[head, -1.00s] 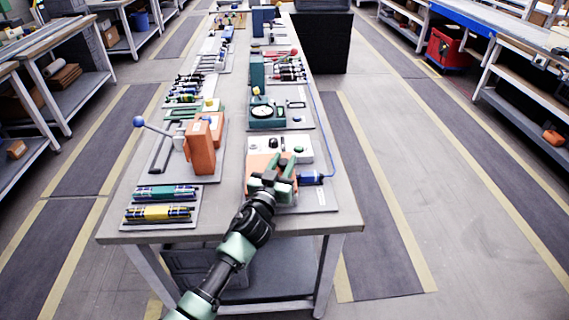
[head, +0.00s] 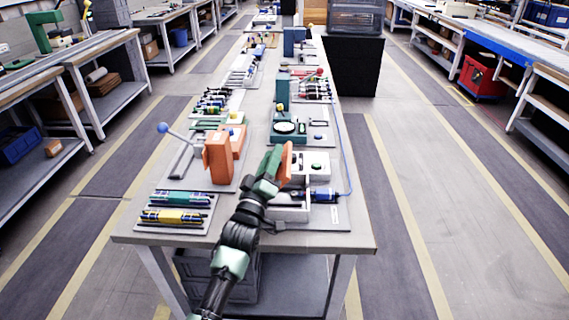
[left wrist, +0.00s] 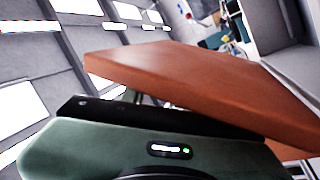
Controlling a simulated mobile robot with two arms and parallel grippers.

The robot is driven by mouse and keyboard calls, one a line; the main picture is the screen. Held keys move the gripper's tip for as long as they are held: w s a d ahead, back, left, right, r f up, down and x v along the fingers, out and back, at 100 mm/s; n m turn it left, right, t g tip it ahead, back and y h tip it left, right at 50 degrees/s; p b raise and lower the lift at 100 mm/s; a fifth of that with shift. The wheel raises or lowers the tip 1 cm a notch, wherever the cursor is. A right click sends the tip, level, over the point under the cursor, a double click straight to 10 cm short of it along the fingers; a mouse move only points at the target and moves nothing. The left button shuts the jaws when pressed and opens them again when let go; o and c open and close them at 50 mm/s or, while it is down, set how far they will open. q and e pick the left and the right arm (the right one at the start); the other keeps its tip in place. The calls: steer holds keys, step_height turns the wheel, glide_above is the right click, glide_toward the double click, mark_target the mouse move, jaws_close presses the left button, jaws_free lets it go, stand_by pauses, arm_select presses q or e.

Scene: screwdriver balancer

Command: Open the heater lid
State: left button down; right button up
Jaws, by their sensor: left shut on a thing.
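The heater's orange lid (head: 287,163) is raised and stands steeply tilted above the light grey heater box (head: 291,212) near the front of the table. In the left wrist view, the lid (left wrist: 185,82) is a wide orange plate close above my green gripper body. My left gripper (head: 274,167) is shut on the lid, at its left side in the head view. The fingertips and the exact grip are mostly hidden. My left arm covers part of the box. My right gripper is not in view.
A white control unit with a green button (head: 315,164) stands just behind the box. A blue cylindrical tool (head: 322,195) with a cable lies at its right. An orange press with a lever (head: 218,155) stands left. Racks of batteries or tubes (head: 178,214) lie front left.

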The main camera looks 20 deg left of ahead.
arm_select(q)
steer(key=a+n+y, duration=0.1)
steer(key=n, duration=0.1)
steer(key=s+a+n+y, duration=0.1)
steer(key=a+n, duration=0.1)
steer(key=n, duration=0.1)
steer(key=shift+a+r+t+y+b, duration=0.15)
steer(key=shift+a+t+y+b, duration=0.1)
steer(key=shift+t+y+b, duration=0.05)
steer(key=shift+s+a+f+n+y+b, duration=0.1)
steer(key=shift+s+a+n+y+b, duration=0.15)
steer(key=shift+a+n+y, duration=0.7)
steer(key=shift+s+a+f+n+y+b, duration=0.1)
steer(key=shift+s+a+n+y+b, duration=0.3)
steer(key=shift+n, duration=1.05)
steer(key=shift+w+a, duration=0.2)
steer(key=c, duration=1.1)
jaws_free()
steer(key=shift+s, duration=0.1)
steer(key=v, duration=0.7)
steer(key=shift+s+b, duration=0.3)
steer(key=shift+s, duration=0.05)
